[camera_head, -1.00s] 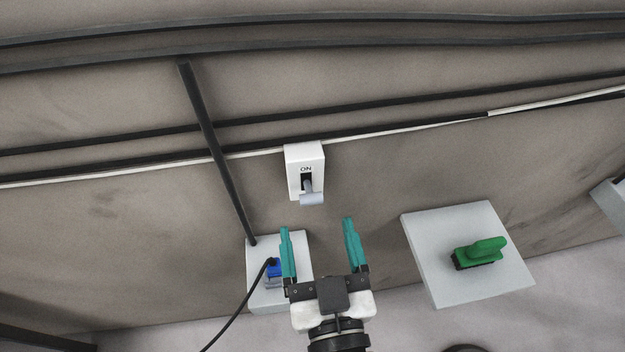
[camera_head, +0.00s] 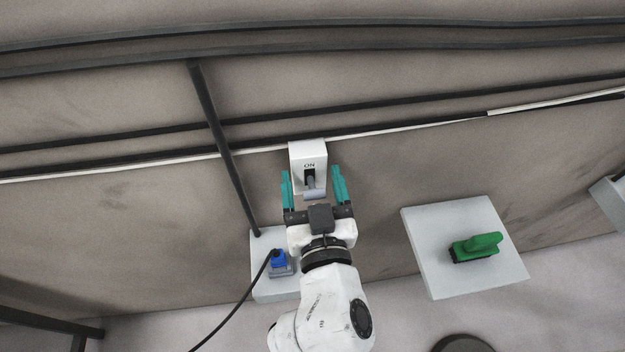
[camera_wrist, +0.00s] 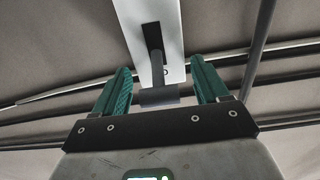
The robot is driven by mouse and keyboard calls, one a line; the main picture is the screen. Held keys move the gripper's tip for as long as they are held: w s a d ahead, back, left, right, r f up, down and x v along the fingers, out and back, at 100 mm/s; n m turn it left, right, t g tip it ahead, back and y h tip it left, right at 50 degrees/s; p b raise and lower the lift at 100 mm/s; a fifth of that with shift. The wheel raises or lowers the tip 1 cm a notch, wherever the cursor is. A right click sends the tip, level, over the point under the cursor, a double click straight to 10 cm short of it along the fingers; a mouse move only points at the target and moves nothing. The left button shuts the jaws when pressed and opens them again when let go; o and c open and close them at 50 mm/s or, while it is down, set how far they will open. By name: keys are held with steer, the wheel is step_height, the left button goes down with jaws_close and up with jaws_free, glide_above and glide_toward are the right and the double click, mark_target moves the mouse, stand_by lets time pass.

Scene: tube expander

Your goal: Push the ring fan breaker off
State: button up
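The breaker is a white box (camera_head: 308,155) marked ON, on the wall in the upper middle of the head view. Its grey switch lever (camera_head: 313,193) sticks out at the lower part. In the wrist view the white breaker (camera_wrist: 150,22) and its lever (camera_wrist: 158,95) show straight ahead. My gripper (camera_head: 312,180) is open, with one teal finger on each side of the lever. In the wrist view the fingers (camera_wrist: 160,85) stand apart from the lever, with gaps on both sides. I see no contact with the lever.
A pale panel with a green handle (camera_head: 478,246) is to the right. A pale box with a blue plug (camera_head: 279,261) and black cable is at lower left. A dark slanted pipe (camera_head: 222,150) runs left of the breaker. The wall between breaker and green-handle panel is clear.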

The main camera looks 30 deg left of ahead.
jaws_close()
stand_by(0.5)
